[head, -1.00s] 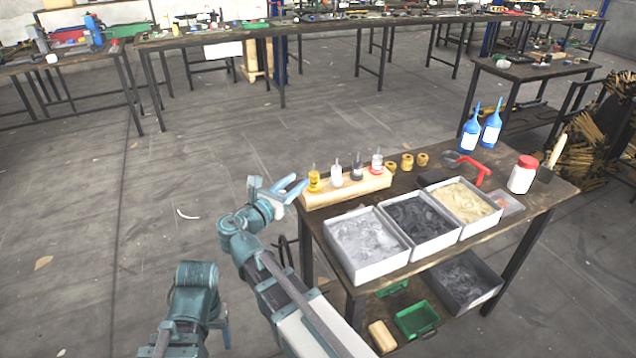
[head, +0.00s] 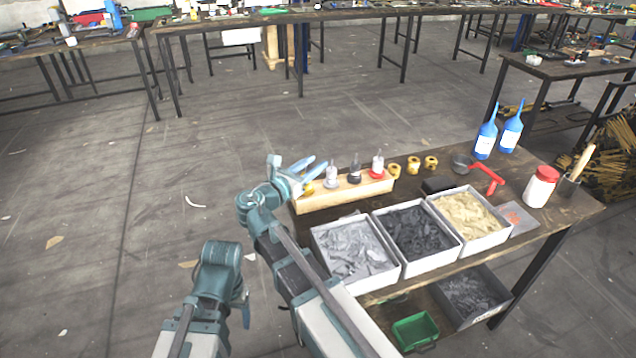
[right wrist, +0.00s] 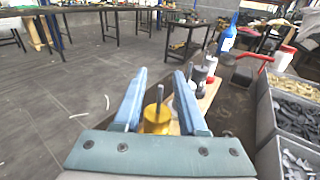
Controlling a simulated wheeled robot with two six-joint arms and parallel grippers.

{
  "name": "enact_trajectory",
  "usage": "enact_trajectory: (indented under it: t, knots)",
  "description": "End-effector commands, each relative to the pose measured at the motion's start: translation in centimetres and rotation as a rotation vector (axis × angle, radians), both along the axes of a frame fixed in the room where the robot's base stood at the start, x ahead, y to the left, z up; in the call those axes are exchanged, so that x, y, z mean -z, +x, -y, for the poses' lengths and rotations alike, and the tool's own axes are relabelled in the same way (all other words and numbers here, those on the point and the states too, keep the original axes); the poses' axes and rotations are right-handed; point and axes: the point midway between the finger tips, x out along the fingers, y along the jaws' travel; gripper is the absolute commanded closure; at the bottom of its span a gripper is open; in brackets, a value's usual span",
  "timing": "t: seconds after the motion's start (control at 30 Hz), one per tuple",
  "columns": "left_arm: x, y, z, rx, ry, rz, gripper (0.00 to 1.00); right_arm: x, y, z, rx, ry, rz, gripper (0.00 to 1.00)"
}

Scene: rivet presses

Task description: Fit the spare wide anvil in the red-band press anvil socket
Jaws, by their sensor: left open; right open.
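A wooden block (head: 345,193) at the table's left end holds a row of small upright pieces with thin stems: one yellow (head: 309,188), one pale grey (head: 331,178), one dark (head: 355,172) and one with a red band (head: 377,168). Several brass-coloured round pieces (head: 413,165) stand behind the block's right end. I cannot tell which is the spare wide anvil. My right gripper (head: 318,168) is open above the block's left end. In the right wrist view the yellow piece (right wrist: 156,122) shows between its open fingers (right wrist: 161,72). My left gripper (head: 245,308) is open, low, left of the table.
Three open trays of grey (head: 355,248), black (head: 415,232) and sand-coloured (head: 468,215) material fill the table front. A red-handled tool (head: 488,180), blue bottles (head: 485,140) and a white jar (head: 540,188) stand at the right. A lower shelf holds a green bin (head: 415,332).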

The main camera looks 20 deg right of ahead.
Motion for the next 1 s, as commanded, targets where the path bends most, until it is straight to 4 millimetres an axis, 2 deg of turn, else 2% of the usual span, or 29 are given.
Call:
enact_trajectory:
  t: [0.27,0.4,0.5,1.0]
  knots:
    - [0.02,-0.03,-0.02,0.0,0.0,0.0,0.31,0.02,0.17,-0.11,-0.001,0.0,0.0,0.61]
    - [0.02,-0.02,-0.02,0.0,0.0,0.0,0.31,0.02,0.16,-0.09,-0.001,0.0,0.0,0.86]
    - [0.02,-0.02,-0.02,0.0,0.0,0.0,0.31,0.02,0.15,-0.08,-0.001,0.0,0.0,1.0]
    - [0.02,-0.01,-0.01,0.0,0.0,0.0,0.31,0.02,0.16,-0.09,-0.001,0.0,0.0,1.0]
